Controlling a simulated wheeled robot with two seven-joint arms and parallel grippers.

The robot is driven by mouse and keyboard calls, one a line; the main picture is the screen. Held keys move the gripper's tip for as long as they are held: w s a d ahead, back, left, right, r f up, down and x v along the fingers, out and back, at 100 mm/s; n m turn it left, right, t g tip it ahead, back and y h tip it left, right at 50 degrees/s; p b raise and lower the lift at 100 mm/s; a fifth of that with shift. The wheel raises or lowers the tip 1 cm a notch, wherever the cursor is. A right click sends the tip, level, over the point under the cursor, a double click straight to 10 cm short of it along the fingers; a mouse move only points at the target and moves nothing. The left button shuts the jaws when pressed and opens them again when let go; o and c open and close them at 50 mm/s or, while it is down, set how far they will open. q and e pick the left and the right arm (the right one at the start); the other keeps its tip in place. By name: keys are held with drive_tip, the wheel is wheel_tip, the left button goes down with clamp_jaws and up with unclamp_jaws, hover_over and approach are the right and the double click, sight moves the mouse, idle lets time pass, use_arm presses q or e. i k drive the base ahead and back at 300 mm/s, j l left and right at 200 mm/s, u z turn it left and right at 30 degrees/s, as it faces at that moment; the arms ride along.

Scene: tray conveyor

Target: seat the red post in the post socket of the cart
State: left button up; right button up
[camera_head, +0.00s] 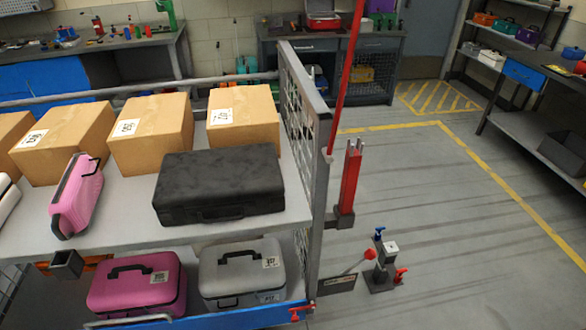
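A short red post (350,180) with metal prongs at its top stands upright at the cart's right side. Its lower end meets a dark bracket (341,220) on the cart's corner; how deep it sits is hidden. An empty, dark square socket (67,264) sticks out from the front edge of the cart's upper shelf (130,236), at the left. A long thin red pole (346,75) rises, slightly tilted, from the cart's right end frame (303,95) and leaves the picture at the top. Neither of my grippers is in view.
The upper shelf holds cardboard boxes (150,135), a black case (220,185) and a pink case (78,195). Pink (135,287) and grey (240,272) cases sit below. A small device with coloured knobs (383,262) stands on the floor at right. Floor (460,230) beyond it is clear.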

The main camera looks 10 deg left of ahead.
sight(125, 222)
drive_tip(key=k+j+u, duration=0.15)
drive_tip(key=j, duration=0.2)
drive_tip(key=k+j+u, duration=0.15)
drive_tip(key=j, duration=0.2)
drive_tip(key=k+j+u, duration=0.15)
drive_tip(key=j, duration=0.25)
drive_tip(key=k+j+u, duration=0.15)
drive_tip(key=j, duration=0.2)
drive_tip(key=j+u, duration=0.15)
drive_tip(key=j, duration=0.25)
drive_tip(key=z, duration=1.4)
drive_tip(key=u, duration=0.65)
